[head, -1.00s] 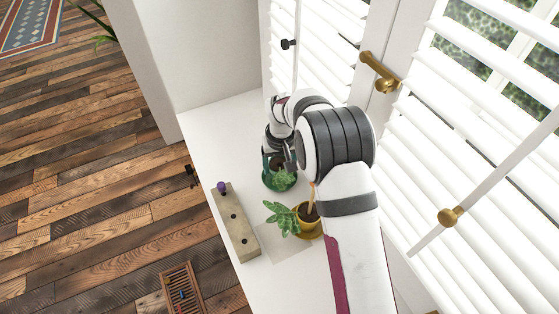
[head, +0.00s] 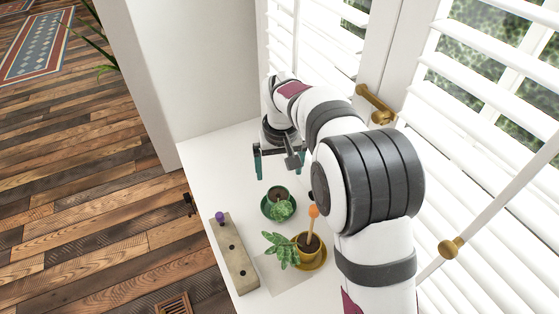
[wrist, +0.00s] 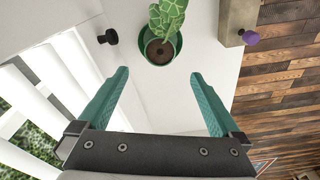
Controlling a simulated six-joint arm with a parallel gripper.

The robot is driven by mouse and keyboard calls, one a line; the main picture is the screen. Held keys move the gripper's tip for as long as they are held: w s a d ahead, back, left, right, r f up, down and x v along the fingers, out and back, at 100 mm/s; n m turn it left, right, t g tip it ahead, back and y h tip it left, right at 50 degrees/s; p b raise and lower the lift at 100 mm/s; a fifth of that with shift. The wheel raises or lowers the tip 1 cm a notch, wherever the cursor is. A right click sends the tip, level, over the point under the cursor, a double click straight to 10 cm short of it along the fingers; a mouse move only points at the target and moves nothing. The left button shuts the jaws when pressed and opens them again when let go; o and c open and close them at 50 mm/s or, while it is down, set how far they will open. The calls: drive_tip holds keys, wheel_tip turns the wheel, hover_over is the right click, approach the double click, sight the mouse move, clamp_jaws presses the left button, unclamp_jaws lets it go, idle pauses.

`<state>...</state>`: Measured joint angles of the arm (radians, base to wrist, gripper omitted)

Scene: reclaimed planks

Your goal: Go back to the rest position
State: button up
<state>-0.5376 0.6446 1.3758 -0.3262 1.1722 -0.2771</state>
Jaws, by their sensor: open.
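My gripper (head: 280,168) is open and empty above the white sill, on the far side of the green pot (head: 269,212). In the wrist view its two teal fingers (wrist: 160,75) stand wide apart with nothing between the tips. The green pot holds a leafy plant (head: 283,210) and stands upright on the sill. It also shows in the wrist view (wrist: 172,57), beyond the fingertips and apart from them. My arm reaches in from the lower right of the head view.
A mustard pot (head: 308,257) with a plant and an orange-tipped stick (head: 313,212) stands near my arm. A grey block (head: 232,255) with holes holds a purple-topped peg (head: 220,217). White shutters (head: 480,200) with a brass handle (head: 372,102) line the right. A wall bounds the far end.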

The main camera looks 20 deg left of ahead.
drive_tip(key=s+d+r+m, duration=0.3)
drive_tip(key=s+d+r, duration=0.2)
drive_tip(key=s+d, duration=0.25)
drive_tip(key=s+d+r+m, duration=0.3)
drive_tip(key=s+d+r, duration=0.25)
drive_tip(key=d, duration=0.25)
drive_tip(key=s+d+f+m, duration=0.2)
drive_tip(key=s+d, duration=0.1)
drive_tip(key=s, duration=0.5)
drive_tip(key=s+d+f+m+g+y, duration=0.1)
drive_tip(key=s+d+f+m, duration=0.2)
drive_tip(key=s, duration=0.6)
drive_tip(key=shift+d, duration=0.25)
drive_tip(key=shift+w, duration=0.15)
